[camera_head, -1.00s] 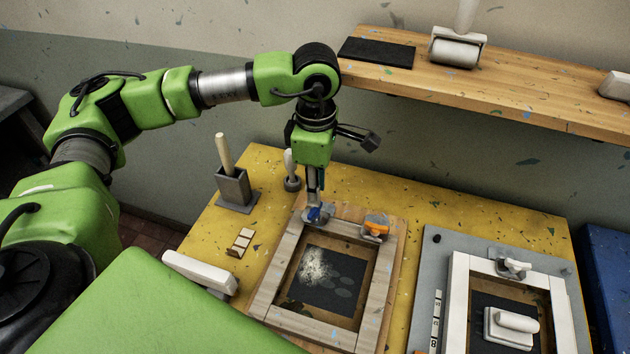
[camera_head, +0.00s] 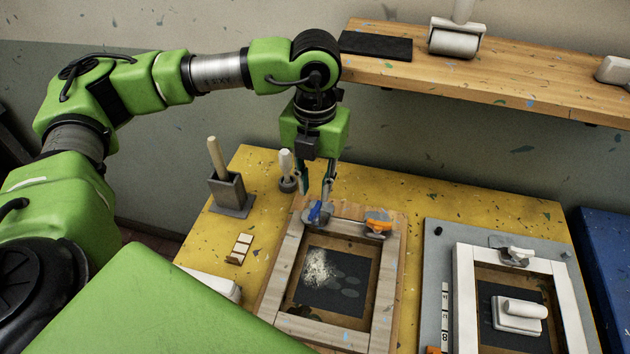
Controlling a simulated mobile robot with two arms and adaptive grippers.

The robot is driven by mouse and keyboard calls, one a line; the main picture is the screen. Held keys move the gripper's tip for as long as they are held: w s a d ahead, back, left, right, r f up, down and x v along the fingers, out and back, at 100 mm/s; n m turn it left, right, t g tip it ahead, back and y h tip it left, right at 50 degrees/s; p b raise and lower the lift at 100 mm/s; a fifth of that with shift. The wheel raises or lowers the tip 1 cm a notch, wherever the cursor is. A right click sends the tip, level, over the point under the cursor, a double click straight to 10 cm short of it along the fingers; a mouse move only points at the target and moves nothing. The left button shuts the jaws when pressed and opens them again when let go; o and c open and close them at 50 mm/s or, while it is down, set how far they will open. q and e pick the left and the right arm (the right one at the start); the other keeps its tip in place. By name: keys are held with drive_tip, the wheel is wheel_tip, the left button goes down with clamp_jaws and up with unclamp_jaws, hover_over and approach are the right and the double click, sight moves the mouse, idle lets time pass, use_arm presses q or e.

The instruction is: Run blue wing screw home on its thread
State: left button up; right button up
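The blue wing screw (camera_head: 315,212) sits at the hinge end of the wooden framed screen (camera_head: 282,262), left of an orange wing screw (camera_head: 378,222). My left gripper (camera_head: 317,193) points down at the blue wing screw. Its two fingers show apart, with the tips just above or beside the wing; I cannot tell whether they touch it. The screw's thread is hidden. My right gripper is not in view.
A grey holder with a wooden handle (camera_head: 230,188) and a white-handled tool (camera_head: 287,170) stand left of the gripper. A second, white screen frame (camera_head: 464,290) lies at right. A wooden shelf (camera_head: 490,85) overhangs the back.

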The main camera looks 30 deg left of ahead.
sight(315, 209)
use_arm(q)
drive_tip(key=shift+n, duration=0.4)
drive_tip(key=shift+f, duration=0.3)
wheel_tip(315, 209, down, 7)
drive_tip(key=b, duration=0.2)
drive_tip(key=shift+r+b, duration=0.2)
drive_tip(key=shift+b, duration=0.2)
drive_tip(key=shift+c, duration=0.3)
drive_tip(key=shift+w+r, duration=0.1)
drive_tip(key=shift+r, duration=0.05)
clamp_jaws()
drive_tip(key=m, duration=0.6)
drive_tip(key=shift+m, duration=0.3)
drive_tip(key=m, duration=0.3)
drive_tip(key=shift+r+m, duration=0.1)
drive_tip(key=shift+m, duration=0.3)
drive_tip(key=m, duration=0.5)
drive_tip(key=shift+m, duration=0.4)
drive_tip(key=shift+o, duration=0.4)
unclamp_jaws()
drive_tip(key=shift+m, duration=0.5)
drive_tip(key=shift+o, duration=0.9)
